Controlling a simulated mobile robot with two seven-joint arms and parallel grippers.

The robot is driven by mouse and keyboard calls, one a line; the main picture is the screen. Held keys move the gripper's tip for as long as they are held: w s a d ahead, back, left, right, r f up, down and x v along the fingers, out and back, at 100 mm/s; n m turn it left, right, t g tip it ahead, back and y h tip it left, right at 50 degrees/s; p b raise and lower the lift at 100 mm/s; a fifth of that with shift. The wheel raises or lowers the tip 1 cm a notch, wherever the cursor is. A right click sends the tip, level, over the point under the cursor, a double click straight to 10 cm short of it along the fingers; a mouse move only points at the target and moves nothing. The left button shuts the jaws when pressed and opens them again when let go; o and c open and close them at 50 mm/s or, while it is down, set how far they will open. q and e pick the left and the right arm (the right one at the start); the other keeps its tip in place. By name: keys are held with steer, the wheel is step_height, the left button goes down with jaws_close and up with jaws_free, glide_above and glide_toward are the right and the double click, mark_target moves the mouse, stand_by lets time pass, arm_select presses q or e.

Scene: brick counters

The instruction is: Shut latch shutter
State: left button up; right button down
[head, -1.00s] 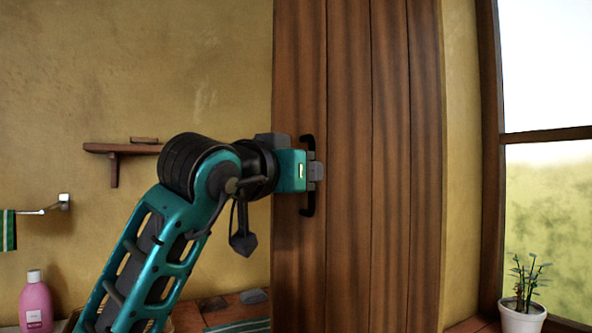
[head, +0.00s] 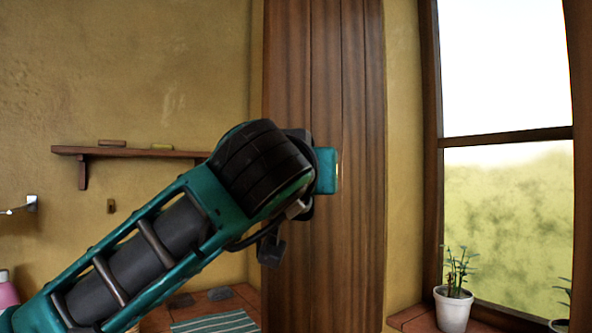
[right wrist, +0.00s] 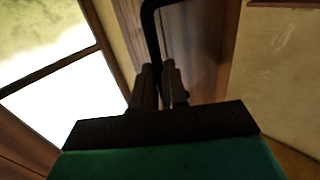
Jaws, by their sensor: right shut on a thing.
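The tall brown wooden shutter (head: 360,90) stands upright between the yellow wall and the window. My right gripper (right wrist: 161,82) is shut on the black handle (right wrist: 151,22) in the right wrist view, with part of the handle curving out beyond the fingers. In the head view, the arm reaches up from the lower left and its teal hand is against the shutter's face. There, the fingertips and handle are hidden behind the hand. No separate latch can be made out. My left gripper is not in view.
A wall shelf (head: 130,151) holds small items at left. A window (head: 505,130) is at right, with a potted plant (head: 453,309) on its brick sill. A striped cloth (head: 215,322) lies on the brick counter below. A pink bottle (head: 8,290) is at far left.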

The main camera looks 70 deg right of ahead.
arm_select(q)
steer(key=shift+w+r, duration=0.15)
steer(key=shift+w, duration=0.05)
arm_select(e)
steer(key=shift+s+r, duration=0.1)
steer(key=shift+s, duration=0.1)
steer(key=c, duration=1.6)
jaws_free()
steer(key=shift+d, duration=0.1)
steer(key=o, duration=0.3)
steer(key=shift+s+d+f, duration=0.2)
steer(key=shift+s+d, duration=0.05)
steer(key=shift+d, duration=0.3)
steer(key=shift+o, duration=0.7)
steer(key=shift+a, duration=0.1)
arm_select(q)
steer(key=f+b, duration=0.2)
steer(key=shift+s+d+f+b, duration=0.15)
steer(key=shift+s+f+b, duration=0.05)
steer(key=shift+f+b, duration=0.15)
arm_select(e)
steer(key=s+a, duration=0.1)
steer(key=a, duration=1.2)
steer(key=shift+a, duration=0.15)
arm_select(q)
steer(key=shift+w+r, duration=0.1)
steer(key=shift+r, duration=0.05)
